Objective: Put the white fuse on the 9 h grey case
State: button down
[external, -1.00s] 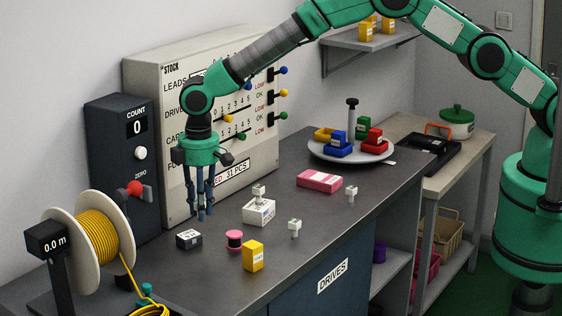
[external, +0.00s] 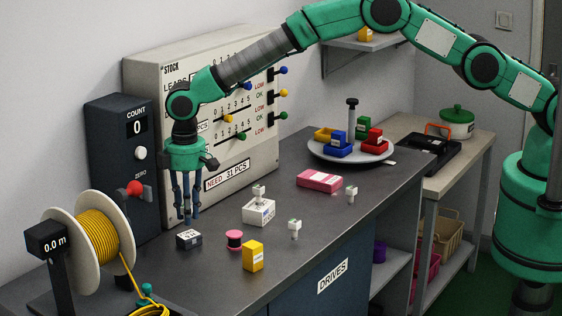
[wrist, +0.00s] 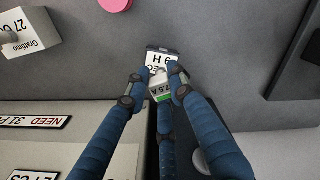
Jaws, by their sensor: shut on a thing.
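My gripper (external: 187,216) points down just above the small dark grey case (external: 189,240) with a white label on top. In the wrist view, my gripper (wrist: 155,82) is shut on a white fuse (wrist: 160,89) with a green mark. The grey case (wrist: 157,49), its label reading 9 H, shows directly beyond the fuse and is partly covered by it and the fingertips. I cannot tell whether the fuse touches the case. In the external view, the held fuse is not distinguishable between the fingers.
A pink spool (external: 234,239), a yellow box (external: 253,256) and a white box (external: 259,211) bearing another fuse lie to the right. Two more fuses stand on the bench. The count box (external: 130,170) and stock panel (external: 240,130) rise behind; a wire reel (external: 90,245) stands left.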

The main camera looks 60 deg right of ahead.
jog(key=shift+f, duration=1.3)
jog(key=shift+f, duration=0.1)
jog(key=c, duration=1.5)
grip_release()
notch_tip(320, 180, up, 12)
jog(key=shift+r, duration=0.1)
